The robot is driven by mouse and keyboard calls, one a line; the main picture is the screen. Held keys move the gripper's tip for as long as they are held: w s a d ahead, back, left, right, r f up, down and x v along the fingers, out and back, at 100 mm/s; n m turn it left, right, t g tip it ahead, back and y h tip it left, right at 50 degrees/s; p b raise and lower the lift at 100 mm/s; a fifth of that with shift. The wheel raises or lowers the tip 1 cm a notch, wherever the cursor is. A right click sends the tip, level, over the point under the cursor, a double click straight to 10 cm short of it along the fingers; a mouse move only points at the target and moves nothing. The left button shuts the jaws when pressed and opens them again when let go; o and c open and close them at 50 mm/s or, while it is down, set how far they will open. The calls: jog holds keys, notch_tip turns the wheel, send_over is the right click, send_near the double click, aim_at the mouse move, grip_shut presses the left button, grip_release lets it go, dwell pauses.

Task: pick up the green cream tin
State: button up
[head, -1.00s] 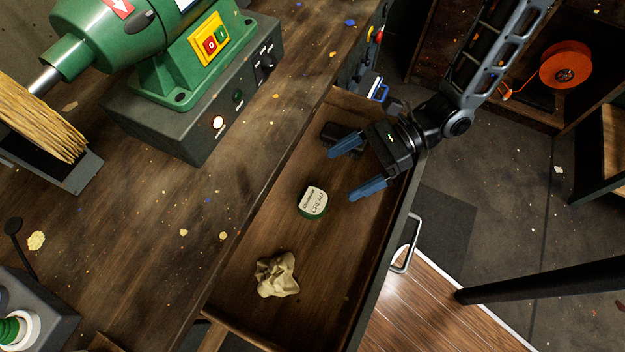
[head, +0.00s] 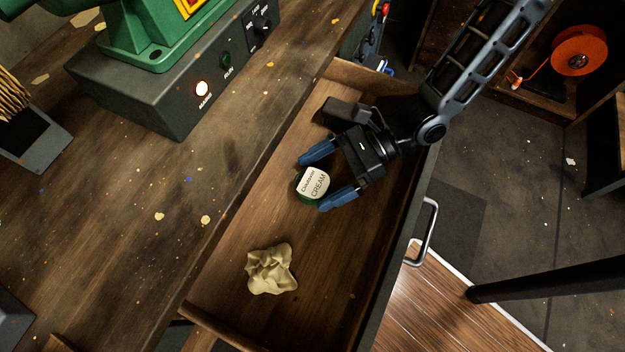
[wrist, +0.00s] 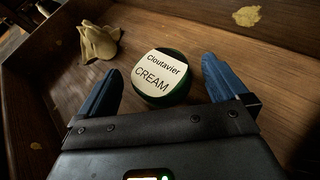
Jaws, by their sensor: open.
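The green cream tin (head: 313,184) has a white label reading "CREAM" on its top and lies in the open wooden drawer. It also shows in the wrist view (wrist: 161,75), just ahead of and between the fingers. My gripper (head: 329,180) is open, with one blue finger on the far side of the tin and the other on the near side. The fingertips reach along the tin's sides. I cannot tell whether either finger touches it.
A crumpled beige cloth (head: 271,269) lies in the drawer (head: 325,290), nearer the front of the view. The workbench (head: 150,190) edge borders the drawer on the left. A green machine (head: 140,45) stands on the bench. The drawer's metal handle (head: 428,235) is on the right.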

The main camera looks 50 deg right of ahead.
jog(key=shift+w+a+f, duration=0.15)
jog(key=shift+w+a, duration=0.05)
jog(key=shift+a, duration=0.25)
jog(key=c, duration=1.2)
